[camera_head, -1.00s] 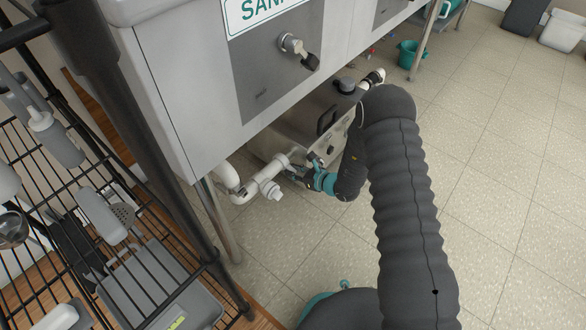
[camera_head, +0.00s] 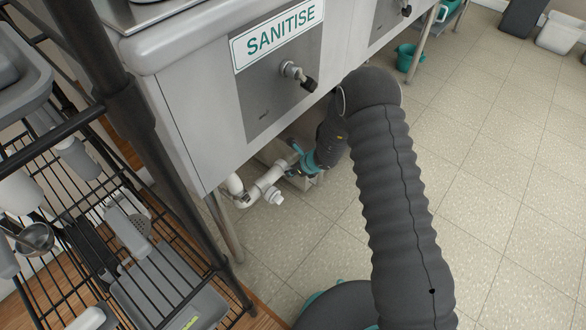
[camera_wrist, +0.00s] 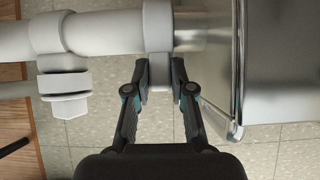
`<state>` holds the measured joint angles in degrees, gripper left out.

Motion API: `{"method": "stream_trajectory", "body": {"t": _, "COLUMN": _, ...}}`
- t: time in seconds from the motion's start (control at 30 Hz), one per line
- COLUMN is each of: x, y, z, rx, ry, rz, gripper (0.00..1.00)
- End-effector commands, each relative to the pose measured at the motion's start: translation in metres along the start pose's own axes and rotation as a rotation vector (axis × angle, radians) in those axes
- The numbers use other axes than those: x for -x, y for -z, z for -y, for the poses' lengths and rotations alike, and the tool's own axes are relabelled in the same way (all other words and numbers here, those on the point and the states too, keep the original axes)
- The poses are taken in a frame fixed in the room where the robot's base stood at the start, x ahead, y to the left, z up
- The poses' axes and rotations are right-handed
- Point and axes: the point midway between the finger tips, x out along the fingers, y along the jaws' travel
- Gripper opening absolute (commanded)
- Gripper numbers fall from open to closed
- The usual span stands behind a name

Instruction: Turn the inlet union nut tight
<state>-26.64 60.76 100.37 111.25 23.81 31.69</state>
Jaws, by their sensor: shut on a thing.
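The inlet union nut (camera_wrist: 158,28) is a white collar on the white pipe (camera_wrist: 100,34), where the pipe meets a short metal stub (camera_wrist: 189,30) on the steel box (camera_wrist: 280,55). A white lug (camera_wrist: 158,76) hangs from the nut. My gripper (camera_wrist: 159,68) is shut on the nut's lug, with one dark finger on each side of it. In the head view my gripper (camera_head: 291,168) is at the box end of the white pipe (camera_head: 262,186), under the sink. There the nut is small and partly hidden by the fingers.
A second white fitting with a cap (camera_wrist: 64,88) hangs from the pipe to the left. A metal clasp (camera_wrist: 222,118) sits on the box to the right. The sink front (camera_head: 185,110) overhangs the pipe. A wire rack (camera_head: 110,240) stands left. Tiled floor (camera_head: 480,190) lies clear right.

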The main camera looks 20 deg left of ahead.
Motion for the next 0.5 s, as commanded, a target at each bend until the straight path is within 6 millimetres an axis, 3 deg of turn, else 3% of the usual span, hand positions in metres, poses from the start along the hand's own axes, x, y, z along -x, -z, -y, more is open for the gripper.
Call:
{"method": "stream_trajectory", "body": {"t": 0.4, "x": 0.0001, "y": -0.0017, "z": 0.0019, "rx": -0.001, "ry": 0.004, "rz": -0.002, "gripper": 0.0}}
{"method": "stream_trajectory", "body": {"t": 0.43, "x": 0.0001, "y": -0.0016, "z": 0.0019, "rx": -0.001, "ry": 0.004, "rz": -0.002, "gripper": 0.3}}
{"method": "stream_trajectory", "body": {"t": 0.5, "x": 0.0, "y": -0.0016, "z": 0.0016, "rx": -0.001, "ry": 0.003, "rz": -0.002, "gripper": 0.48}}
